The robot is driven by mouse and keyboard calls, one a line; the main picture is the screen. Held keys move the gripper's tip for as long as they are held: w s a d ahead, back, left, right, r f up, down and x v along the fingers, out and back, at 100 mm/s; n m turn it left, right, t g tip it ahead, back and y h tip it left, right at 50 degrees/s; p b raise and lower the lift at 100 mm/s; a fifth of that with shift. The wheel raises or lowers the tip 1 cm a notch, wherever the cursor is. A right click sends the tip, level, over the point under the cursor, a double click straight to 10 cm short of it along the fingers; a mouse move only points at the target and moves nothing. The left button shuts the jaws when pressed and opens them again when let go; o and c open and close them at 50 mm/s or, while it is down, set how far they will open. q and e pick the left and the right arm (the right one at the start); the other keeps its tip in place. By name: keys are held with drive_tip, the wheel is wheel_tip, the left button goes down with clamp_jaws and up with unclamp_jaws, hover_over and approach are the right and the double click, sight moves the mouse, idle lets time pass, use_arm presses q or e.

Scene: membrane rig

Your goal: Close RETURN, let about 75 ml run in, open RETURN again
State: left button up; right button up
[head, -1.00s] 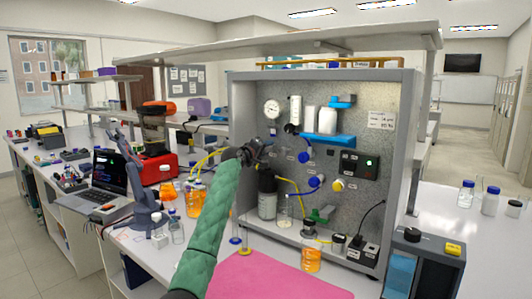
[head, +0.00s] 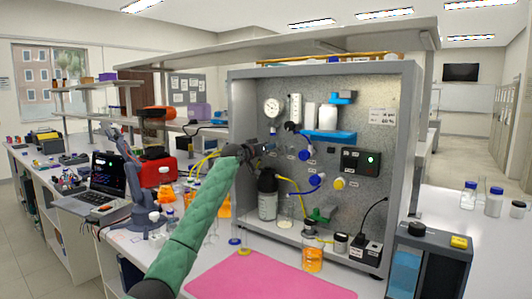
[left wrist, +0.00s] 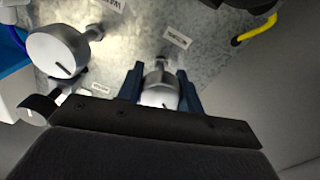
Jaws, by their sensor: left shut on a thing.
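My left gripper (head: 262,149) reaches the left part of the rig's grey panel (head: 345,110). In the left wrist view its two dark blue fingers (left wrist: 159,88) are shut on a pale round valve knob (left wrist: 157,97) with a dark mark on its face. A small label (left wrist: 179,38) sits on the panel beside this knob; I cannot read it surely. In the head view the gripper hides the knob. A clear measuring vessel (head: 285,226) stands on the rig floor below; its level is too small to read. My right gripper is not in view.
Blue knobs (head: 304,155) and a yellow knob (head: 339,184) sit right of my gripper. Another large pale knob (left wrist: 60,52) is close by in the wrist view. A bottle of orange liquid (head: 312,260) stands at the rig's front edge, behind a pink mat (head: 270,280).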

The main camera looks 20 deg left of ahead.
use_arm(q)
drive_tip(key=m, duration=0.2)
drive_tip(key=shift+f+m+b, duration=0.3)
drive_tip(key=shift+m+b, duration=0.05)
drive_tip(key=shift+m, duration=0.05)
drive_tip(key=m, duration=0.3)
drive_tip(key=shift+m, duration=0.3)
drive_tip(key=m, duration=0.2)
drive_tip(key=shift+r+m, duration=0.15)
drive_tip(key=shift+m, duration=1.55)
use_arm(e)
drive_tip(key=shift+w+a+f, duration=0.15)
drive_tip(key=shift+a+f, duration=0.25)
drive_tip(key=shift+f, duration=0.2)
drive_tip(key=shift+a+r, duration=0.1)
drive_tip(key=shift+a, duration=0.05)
use_arm(q)
drive_tip(key=o, duration=1)
